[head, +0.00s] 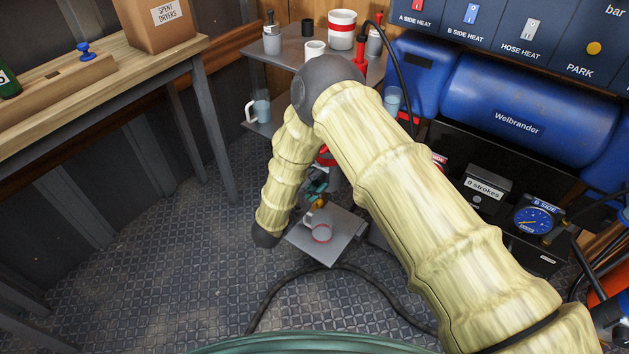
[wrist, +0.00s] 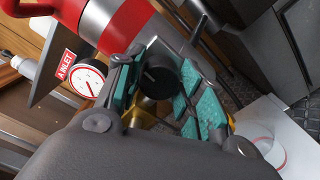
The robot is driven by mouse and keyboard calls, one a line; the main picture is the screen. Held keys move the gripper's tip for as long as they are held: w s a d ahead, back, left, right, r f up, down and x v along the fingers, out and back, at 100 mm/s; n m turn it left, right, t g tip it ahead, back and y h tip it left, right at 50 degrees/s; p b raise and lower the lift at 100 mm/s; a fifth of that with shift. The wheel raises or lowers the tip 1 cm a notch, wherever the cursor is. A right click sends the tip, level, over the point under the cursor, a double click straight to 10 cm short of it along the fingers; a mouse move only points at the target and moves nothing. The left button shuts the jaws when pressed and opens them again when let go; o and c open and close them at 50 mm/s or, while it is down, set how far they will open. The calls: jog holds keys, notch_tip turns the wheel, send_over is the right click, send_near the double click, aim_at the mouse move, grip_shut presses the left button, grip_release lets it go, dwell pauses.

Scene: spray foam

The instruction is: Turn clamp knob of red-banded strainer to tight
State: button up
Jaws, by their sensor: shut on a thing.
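The red-banded strainer (wrist: 112,22) fills the upper left of the wrist view, with a wide red band around a grey body. In the head view its red band (head: 324,157) shows only in part behind my arm. The black clamp knob (wrist: 158,76) sits just below the strainer in the wrist view. My gripper (wrist: 160,82) has its teal-padded fingers on both sides of the knob and is shut on it. In the head view my gripper (head: 317,187) is small and partly covered by the arm. I cannot read any tight mark on the knob.
A gauge (wrist: 86,79) with an inlet label is close to the left finger. A grey tray (head: 345,232) with a red-banded grey cup (head: 319,229) lies below my gripper. A black hose (head: 345,268) crosses the floor. Blue tanks (head: 510,115) stand at the right.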

jog(key=shift+n, duration=0.6)
jog(key=o, duration=1)
jog(key=v, duration=1.2)
jog(key=shift+d, duration=0.1)
